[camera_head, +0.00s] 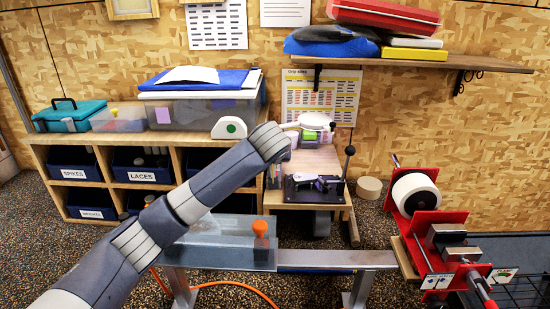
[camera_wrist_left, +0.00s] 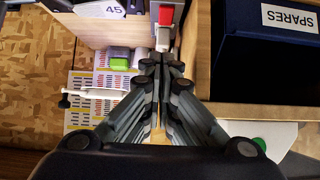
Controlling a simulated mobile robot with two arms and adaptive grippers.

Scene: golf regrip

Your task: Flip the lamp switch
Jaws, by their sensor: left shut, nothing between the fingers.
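My left arm reaches in from the lower left in the head view, and its wrist hides the gripper there. In the left wrist view my left gripper (camera_wrist_left: 161,60) is shut and empty, its fingertips together. Just beyond the tips is a small red block on a pale grey piece (camera_wrist_left: 166,16); it may be the lamp switch, but I cannot be sure. Whether the tips touch it I cannot tell. A white rounded lamp-like head (camera_head: 315,119) stands over the small bench, just right of my wrist in the head view. My right gripper is not in view.
The small wooden bench (camera_head: 318,160) carries a black clamp device (camera_head: 315,188). The cubby shelf (camera_head: 170,137) with blue bins stands left; a blue SPARES bin (camera_wrist_left: 270,50) is close beside the gripper. A red-framed machine (camera_head: 430,225) stands right. A wall shelf (camera_head: 440,65) hangs above.

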